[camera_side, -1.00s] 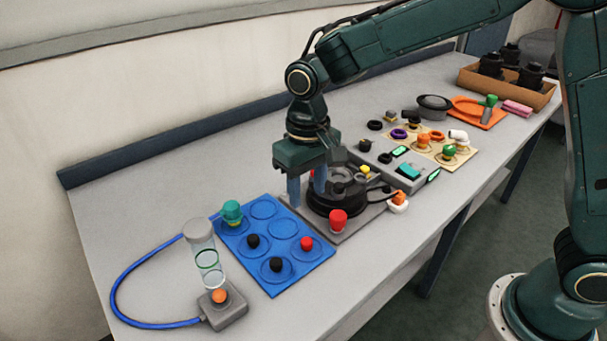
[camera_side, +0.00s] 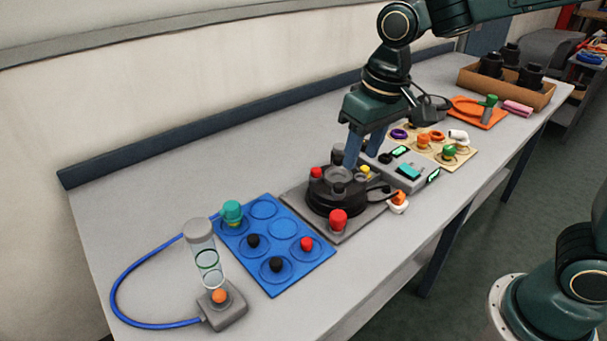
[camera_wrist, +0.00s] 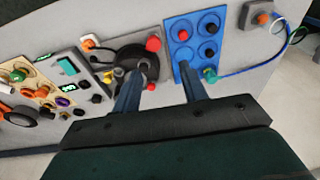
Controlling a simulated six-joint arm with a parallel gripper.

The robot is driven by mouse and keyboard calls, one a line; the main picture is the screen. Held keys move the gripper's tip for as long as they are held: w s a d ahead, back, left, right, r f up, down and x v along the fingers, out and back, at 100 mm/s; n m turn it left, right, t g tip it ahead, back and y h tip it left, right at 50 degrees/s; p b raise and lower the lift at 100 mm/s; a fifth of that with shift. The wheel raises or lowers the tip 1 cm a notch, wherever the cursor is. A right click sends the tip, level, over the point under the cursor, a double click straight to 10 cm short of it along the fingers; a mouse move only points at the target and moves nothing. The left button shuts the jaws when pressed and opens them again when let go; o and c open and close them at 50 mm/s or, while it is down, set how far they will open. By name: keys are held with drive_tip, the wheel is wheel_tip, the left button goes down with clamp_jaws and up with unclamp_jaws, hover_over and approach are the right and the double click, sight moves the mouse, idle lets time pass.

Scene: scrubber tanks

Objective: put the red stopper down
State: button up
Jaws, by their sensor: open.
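A red stopper (camera_side: 316,172) sits at the back left of the round black device (camera_side: 330,200); it also shows in the wrist view (camera_wrist: 150,86). A larger red-topped piece (camera_side: 338,219) stands at the grey plate's front corner. A small red stopper (camera_side: 307,244) sits in a ring of the blue tray (camera_side: 290,273). My gripper (camera_side: 363,160) is open and empty, to the right of the back red stopper and apart from it. In the wrist view its two fingers (camera_wrist: 160,78) are spread. I cannot tell exactly what the back stopper rests on.
The blue tray also holds two black stoppers and a teal one (camera_side: 232,212). A clear tube (camera_side: 207,262) and a grey box with an orange button (camera_side: 224,307) stand at the left. A grey control box (camera_side: 405,172) lies on the right. The back left bench is bare.

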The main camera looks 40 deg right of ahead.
drive_tip(key=s+d+r+t, duration=0.1)
drive_tip(key=s+d, duration=0.3)
drive_tip(key=s, duration=0.4)
drive_tip(key=s+d+r+t, duration=0.2)
drive_tip(key=s+d, duration=0.3)
drive_tip(key=s, duration=0.3)
drive_tip(key=shift+s+r+t, duration=0.2)
drive_tip(key=shift+s+t, duration=0.2)
